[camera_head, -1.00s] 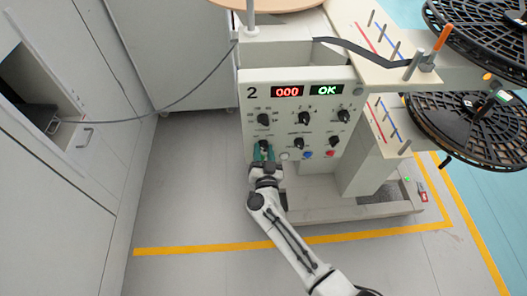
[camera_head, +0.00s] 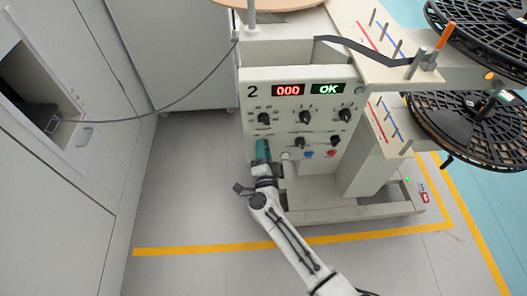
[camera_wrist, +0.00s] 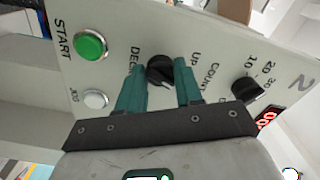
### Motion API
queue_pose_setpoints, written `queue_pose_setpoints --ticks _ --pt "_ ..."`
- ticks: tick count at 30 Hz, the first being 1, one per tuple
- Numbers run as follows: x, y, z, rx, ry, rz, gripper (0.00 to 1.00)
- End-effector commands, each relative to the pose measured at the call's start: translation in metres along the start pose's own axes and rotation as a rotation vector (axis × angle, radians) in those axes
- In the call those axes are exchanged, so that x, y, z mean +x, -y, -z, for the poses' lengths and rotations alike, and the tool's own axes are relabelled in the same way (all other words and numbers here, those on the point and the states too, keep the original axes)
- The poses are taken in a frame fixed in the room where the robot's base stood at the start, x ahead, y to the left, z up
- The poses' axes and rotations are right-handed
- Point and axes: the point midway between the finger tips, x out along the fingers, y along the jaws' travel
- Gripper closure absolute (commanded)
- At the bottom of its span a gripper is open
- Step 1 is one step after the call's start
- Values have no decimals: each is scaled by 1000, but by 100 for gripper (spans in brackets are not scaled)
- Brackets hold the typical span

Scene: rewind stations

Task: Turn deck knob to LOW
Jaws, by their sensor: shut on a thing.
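The deck knob (camera_wrist: 159,68) is a round black knob on the light panel, with a partly hidden label beginning "DEC" next to it. My gripper (camera_wrist: 160,78) has its two green fingers on either side of the knob and is shut on it. In the head view my gripper (camera_head: 262,145) is at the lower left of the panel (camera_head: 275,135) and hides the deck knob. The knob's pointer and most of its position marks are covered or too small to read; a word "UP" shows beside it.
A green START button (camera_wrist: 90,45) and a white JOG button (camera_wrist: 96,99) sit close to one finger. Another black knob (camera_wrist: 247,88) is on the other side. Red 000 (camera_head: 288,90) and green OK (camera_head: 327,88) displays are above. Black reels (camera_head: 468,130) stand at right.

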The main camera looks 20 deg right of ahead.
Motion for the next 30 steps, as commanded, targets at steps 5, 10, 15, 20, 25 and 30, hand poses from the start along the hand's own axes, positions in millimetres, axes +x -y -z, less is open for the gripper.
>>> queue_pose_setpoints --ticks 5,10,15,20,25,30 --pt "0 -1 0 83 1 -1 95" --pt "0 -1 0 127 1 -1 95" --pt "0 -1 0 144 1 -1 95" --pt "-1 -1 0 147 0 -2 95" --pt "-1 -1 0 147 0 -2 95" --pt "0 -1 0 146 0 -2 50"
